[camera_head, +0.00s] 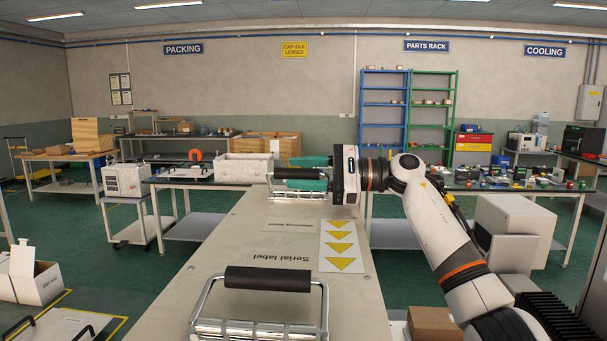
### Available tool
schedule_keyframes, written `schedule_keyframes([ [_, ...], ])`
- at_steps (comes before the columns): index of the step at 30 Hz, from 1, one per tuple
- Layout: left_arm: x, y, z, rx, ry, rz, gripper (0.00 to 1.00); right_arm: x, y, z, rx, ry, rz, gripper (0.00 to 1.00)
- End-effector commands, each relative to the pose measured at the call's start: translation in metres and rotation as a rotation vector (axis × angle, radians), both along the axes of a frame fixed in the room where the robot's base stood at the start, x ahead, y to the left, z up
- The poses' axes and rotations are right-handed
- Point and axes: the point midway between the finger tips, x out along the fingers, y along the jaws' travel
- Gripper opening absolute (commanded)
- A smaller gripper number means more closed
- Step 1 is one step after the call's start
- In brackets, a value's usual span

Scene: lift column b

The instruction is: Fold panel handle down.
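The grey panel top (215,250) runs away from me down the middle and carries two handles. The far handle (282,173) has a black grip over a metal fitting and stands raised at the panel's far end. My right gripper (291,173) reaches it from the right. Its teal fingers lie on either side of the black grip, with no clear gap showing, and appear shut on it. They hide part of the grip. The near handle (268,279) has a black grip on chrome arms, above a metal tray at the bottom edge. My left gripper is not in view.
Yellow arrows (341,246) and printed labels mark the panel between the handles. Behind stand a table with a light bin (245,168) and a bench with small parts (475,180). A white box (35,277) lies at the left.

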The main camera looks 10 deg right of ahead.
Motion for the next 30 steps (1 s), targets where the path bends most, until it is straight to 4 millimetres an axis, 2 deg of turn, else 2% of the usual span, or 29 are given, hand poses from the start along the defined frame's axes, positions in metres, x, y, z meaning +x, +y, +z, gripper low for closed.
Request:
schedule_keyframes([
  [8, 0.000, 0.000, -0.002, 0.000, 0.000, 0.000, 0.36, -0.001, -0.005, -0.002, -0.001, 0.001, -0.001, 0.42],
  [18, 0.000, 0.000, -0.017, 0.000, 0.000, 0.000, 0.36, -0.011, -0.058, -0.002, -0.001, 0.000, -0.002, 0.42],
  [21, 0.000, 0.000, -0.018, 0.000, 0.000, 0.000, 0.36, -0.013, -0.068, -0.002, 0.000, 0.000, -0.001, 0.42],
  [30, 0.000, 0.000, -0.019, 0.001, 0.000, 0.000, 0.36, -0.015, -0.074, 0.000, -0.001, 0.000, 0.001, 0.42],
])
